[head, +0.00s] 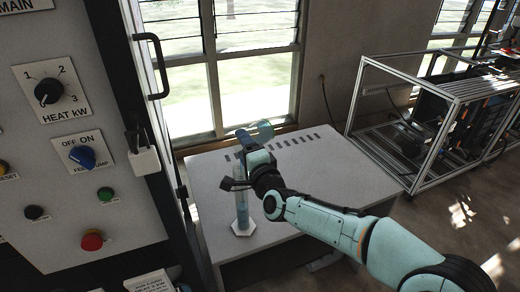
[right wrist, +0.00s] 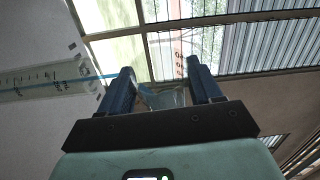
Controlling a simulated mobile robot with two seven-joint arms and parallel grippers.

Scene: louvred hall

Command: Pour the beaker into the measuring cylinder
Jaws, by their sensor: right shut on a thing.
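The clear measuring cylinder (head: 241,213) stands upright on its pale hexagonal base on the table. It also shows at the left of the right wrist view (right wrist: 40,84), with graduation marks. My right gripper (head: 255,146) is above the cylinder, shut on the glass beaker (head: 265,130). In the right wrist view the clear beaker (right wrist: 165,99) sits between the two blue fingers, and it looks tilted. A thin blue streak runs from near the left finger along the cylinder; I cannot tell surely whether it is flowing liquid. My left gripper is out of view.
The grey table (head: 214,171) has a row of dark slots along its back, below the window. A control panel (head: 75,190) with knobs and buttons stands close at the left. A metal frame (head: 405,125) with equipment stands at the right. The table's front is clear.

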